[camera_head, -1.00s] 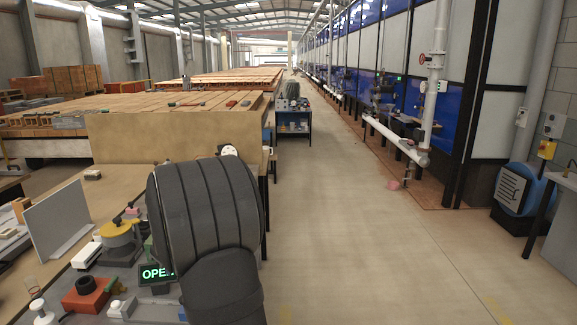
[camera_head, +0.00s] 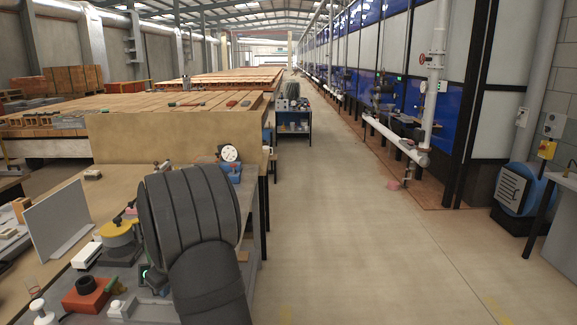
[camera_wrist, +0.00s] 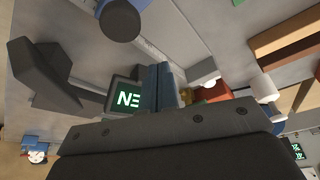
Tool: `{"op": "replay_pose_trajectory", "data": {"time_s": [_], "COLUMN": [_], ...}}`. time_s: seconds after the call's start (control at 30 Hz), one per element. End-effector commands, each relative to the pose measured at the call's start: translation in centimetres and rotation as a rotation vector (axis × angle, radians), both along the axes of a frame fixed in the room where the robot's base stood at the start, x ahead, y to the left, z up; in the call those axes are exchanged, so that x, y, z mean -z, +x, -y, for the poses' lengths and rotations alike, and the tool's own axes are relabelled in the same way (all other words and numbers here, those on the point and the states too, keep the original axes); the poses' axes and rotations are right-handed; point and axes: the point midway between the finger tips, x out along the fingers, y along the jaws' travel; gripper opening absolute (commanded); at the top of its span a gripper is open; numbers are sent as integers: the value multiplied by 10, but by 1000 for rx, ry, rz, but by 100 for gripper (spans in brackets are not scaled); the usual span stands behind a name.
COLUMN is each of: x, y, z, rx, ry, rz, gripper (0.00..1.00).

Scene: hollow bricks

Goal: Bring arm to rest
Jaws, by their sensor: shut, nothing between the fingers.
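My gripper (camera_wrist: 157,72) shows in the wrist view as two narrow blue fingers lying together, with nothing seen between them. It points over the grey bench top, beside a dark box with a lit green display (camera_wrist: 127,98) that is partly cut off by the fingers. In the head view my dark, ribbed arm stands over the right part of the workbench (camera_head: 255,215) and hides the gripper. No object is seen held.
The bench carries a yellow round device (camera_head: 118,236), a red block with a black ring (camera_head: 87,294), an upright grey panel (camera_head: 58,222) and a dial gauge (camera_head: 229,153) on a blue block. A bare tan board (camera_head: 150,138) stands behind. The aisle floor to the right is clear.

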Motion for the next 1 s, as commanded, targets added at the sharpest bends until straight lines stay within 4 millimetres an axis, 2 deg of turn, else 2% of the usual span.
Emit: {"op": "replay_pose_trajectory", "data": {"time_s": [0.03, 0.47, 0.7, 0.8, 1.0], "x": [0, 0, -7, -32, -69], "y": [0, -1, 17, 15, 8], "z": [-12, -98, -130, -124, -111], "rx": [-4, -4, 0, 2, 2], "ry": [1, 0, 1, 3, 2], "rz": [1, 0, 0, 3, 3], "gripper": [0, 0, 0, 0, 0]}}
